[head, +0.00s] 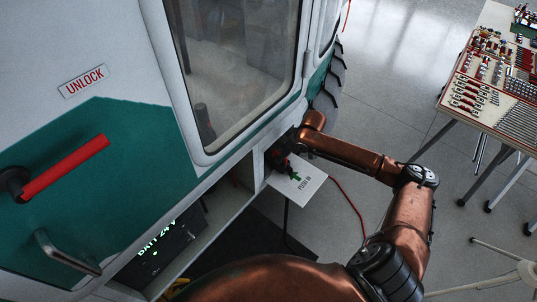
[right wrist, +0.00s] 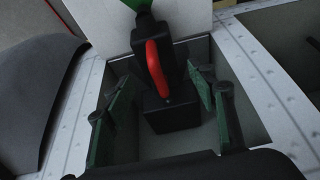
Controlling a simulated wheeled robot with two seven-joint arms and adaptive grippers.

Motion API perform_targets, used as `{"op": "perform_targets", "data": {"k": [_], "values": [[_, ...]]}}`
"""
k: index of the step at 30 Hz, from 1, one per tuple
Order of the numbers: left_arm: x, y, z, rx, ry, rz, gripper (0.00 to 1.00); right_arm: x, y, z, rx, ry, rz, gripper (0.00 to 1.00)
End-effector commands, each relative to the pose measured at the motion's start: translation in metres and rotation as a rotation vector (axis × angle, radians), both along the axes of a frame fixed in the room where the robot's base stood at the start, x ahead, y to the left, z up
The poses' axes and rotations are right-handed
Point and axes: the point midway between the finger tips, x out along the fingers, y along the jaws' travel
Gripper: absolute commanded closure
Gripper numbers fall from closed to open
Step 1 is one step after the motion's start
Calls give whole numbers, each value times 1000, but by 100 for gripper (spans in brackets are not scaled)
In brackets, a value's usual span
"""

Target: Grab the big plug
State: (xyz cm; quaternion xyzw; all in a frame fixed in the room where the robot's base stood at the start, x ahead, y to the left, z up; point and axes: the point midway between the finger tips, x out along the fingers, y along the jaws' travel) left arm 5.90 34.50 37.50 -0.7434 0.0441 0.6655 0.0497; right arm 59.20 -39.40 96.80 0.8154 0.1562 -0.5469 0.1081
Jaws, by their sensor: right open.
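The big plug is a black block with a red loop handle (right wrist: 158,70). In the right wrist view it stands in a recess in a pale riveted panel. My right gripper (right wrist: 165,98) is open, with one green-padded finger on each side of the plug and visible gaps between pads and plug. The plug shows there only as a small dark and red patch (head: 281,164), mostly hidden. My left gripper is in neither view.
A white card reading "PUSH IN" with a green arrow (head: 298,182) juts out by the opening. A lit "BATT 24 V" unit (head: 160,245) sits below. A crowded panel table (head: 495,80) stands right.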

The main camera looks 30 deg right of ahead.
Motion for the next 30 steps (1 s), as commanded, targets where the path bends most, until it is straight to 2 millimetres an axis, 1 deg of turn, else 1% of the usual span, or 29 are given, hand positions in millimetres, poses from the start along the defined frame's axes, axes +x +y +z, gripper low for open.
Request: {"op": "perform_targets", "data": {"k": [1, 3, 10, 15, 18, 21, 24, 28, 29, 30], "values": [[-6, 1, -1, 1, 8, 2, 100, -1, -2, -3, 0, 1, 0, 48], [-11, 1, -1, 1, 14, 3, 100, 0, -2, -8, 3, -1, 3, 48], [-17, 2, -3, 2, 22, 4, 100, 10, 4, -30, 7, -5, 12, 48], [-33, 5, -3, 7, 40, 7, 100, 25, 17, -51, 5, -1, 14, 48], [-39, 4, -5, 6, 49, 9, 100, 33, 23, -63, -2, 3, 13, 48], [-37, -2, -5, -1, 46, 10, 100, 37, 28, -70, -7, 6, 13, 48], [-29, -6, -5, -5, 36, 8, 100, 39, 30, -72, -10, 6, 13, 48], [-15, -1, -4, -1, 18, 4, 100, 38, 28, -72, -8, 5, 11, 48], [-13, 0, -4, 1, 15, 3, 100, 37, 27, -72, -7, 6, 11, 48], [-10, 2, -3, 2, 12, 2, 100, 36, 26, -72, -6, 5, 11, 51]]}}
